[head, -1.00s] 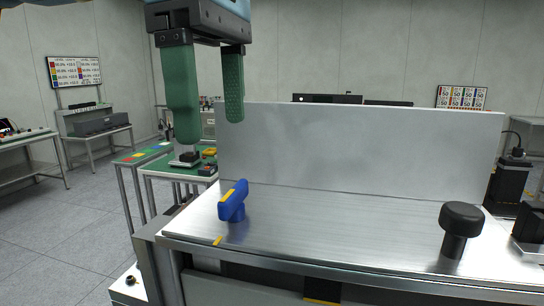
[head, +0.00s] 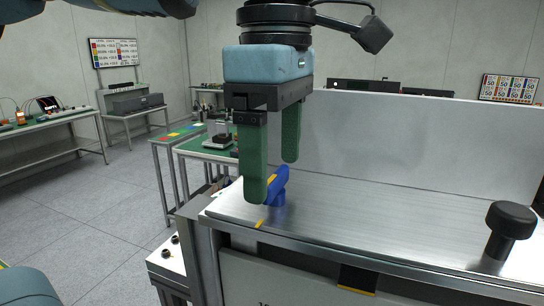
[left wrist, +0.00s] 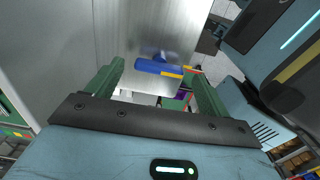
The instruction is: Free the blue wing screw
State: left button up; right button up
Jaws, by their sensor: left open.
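The blue wing screw (head: 279,186) stands at the left end of the metal plate, with a yellow stripe on its wing. My left gripper (head: 272,180) points down with its two green fingers open. In the head view its near finger partly covers the wing screw. In the left wrist view the blue wing screw (left wrist: 158,67) shows beyond and between the open fingers of the left gripper (left wrist: 160,80). I cannot see contact between the fingers and the screw. The right gripper is not in view.
A black knob (head: 510,222) stands on the right of the metal plate (head: 390,217). A grey upright panel (head: 420,140) rises behind the plate. A yellow mark (head: 260,223) lies near the plate's front edge. Green-topped tables (head: 205,147) stand behind to the left.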

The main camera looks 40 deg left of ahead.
pick_arm(q)
jog(key=shift+f, duration=0.5)
jog(key=c, duration=1)
jog(key=shift+f, duration=0.1)
